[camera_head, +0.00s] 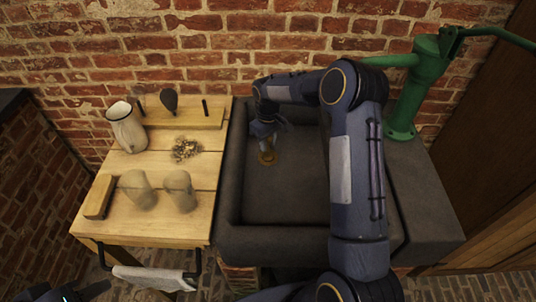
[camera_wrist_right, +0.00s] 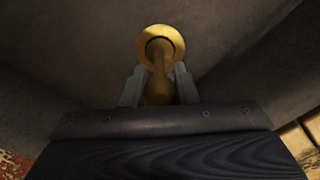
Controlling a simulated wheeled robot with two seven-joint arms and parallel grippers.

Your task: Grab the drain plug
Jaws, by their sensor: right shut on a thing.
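The brass drain plug (camera_head: 267,157) is at the left back of the dark sink's basin. In the right wrist view the drain plug (camera_wrist_right: 158,90) has a narrow stem between my fingers and a round brass ring beyond it. I cannot tell whether that ring is part of the plug or the drain's rim. My right gripper (camera_head: 266,143) reaches down into the basin and is shut on the plug; its two grey fingers (camera_wrist_right: 159,88) press on either side. My left gripper (camera_head: 66,295) is partly in view at the bottom left edge, and its jaws are unclear.
The dark sink (camera_head: 285,190) has high walls close to my right gripper. A green pump (camera_head: 408,95) stands at its right.

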